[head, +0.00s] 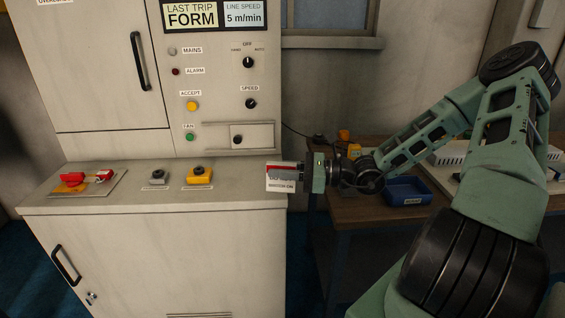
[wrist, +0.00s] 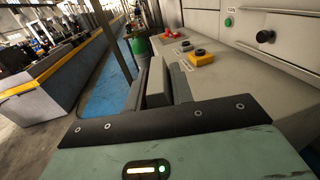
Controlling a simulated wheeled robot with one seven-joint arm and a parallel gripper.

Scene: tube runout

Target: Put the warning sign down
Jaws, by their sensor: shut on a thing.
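The warning sign (head: 280,186) is a small white plate with dark print, too small to read, and a red band near its top.
The ledge between yellow box and gripper is bare. A bench (head: 345,211) with a blue bin (head: 408,191) stands at right, beneath my arm.

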